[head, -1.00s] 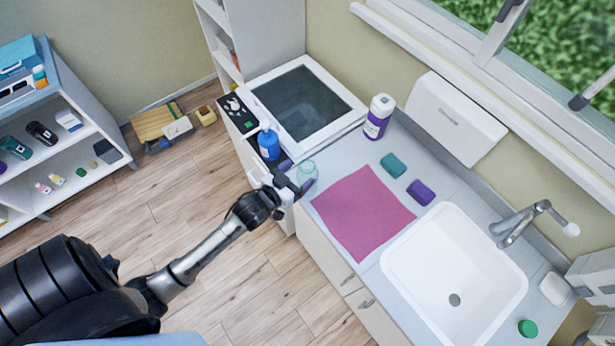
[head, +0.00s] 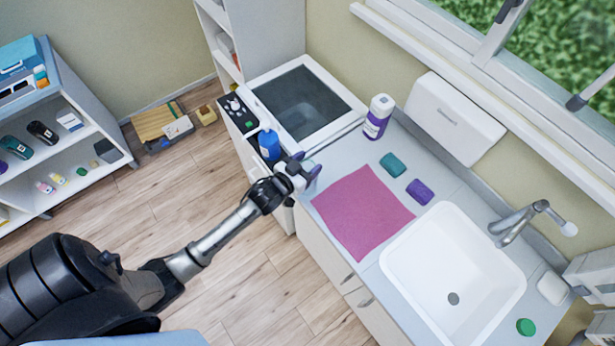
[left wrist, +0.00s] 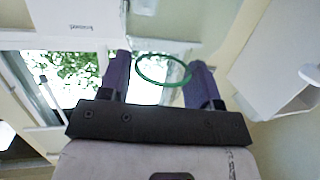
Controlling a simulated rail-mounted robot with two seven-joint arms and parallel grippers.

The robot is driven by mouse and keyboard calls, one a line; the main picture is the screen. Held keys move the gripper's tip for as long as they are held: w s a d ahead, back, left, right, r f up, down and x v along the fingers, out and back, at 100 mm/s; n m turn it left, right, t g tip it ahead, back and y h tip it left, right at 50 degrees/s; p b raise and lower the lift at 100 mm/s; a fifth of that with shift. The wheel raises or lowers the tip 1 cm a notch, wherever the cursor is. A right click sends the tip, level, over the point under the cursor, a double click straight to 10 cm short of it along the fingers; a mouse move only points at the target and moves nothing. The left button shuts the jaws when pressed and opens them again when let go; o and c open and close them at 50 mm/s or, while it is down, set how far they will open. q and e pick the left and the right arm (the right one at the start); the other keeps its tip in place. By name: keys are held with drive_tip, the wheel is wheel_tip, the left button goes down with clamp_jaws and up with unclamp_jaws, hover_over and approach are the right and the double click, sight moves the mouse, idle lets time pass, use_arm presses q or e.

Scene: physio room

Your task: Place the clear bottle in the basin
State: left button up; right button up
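The clear bottle (left wrist: 162,70), with a green ring, is between the two purple fingers of my left gripper (left wrist: 160,80) in the left wrist view. In the head view my left gripper (head: 309,171) is at the counter's left edge, beside the blue pump bottle, and hides most of the clear bottle. Its fingers are apart on either side of the bottle; I cannot tell whether they touch it. The white basin (head: 420,262) is sunk in the counter at the lower right and holds nothing but its drain. My right gripper is not in view.
A pink cloth (head: 362,212) lies between my left gripper and the basin. Teal (head: 393,165) and purple (head: 420,192) rolls lie behind it. A white and purple bottle (head: 378,117) stands at the back. A blue pump bottle (head: 269,145) is close by.

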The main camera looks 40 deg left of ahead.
use_arm(q)
drive_tip(key=c, duration=0.9)
drive_tip(key=shift+r, duration=0.1)
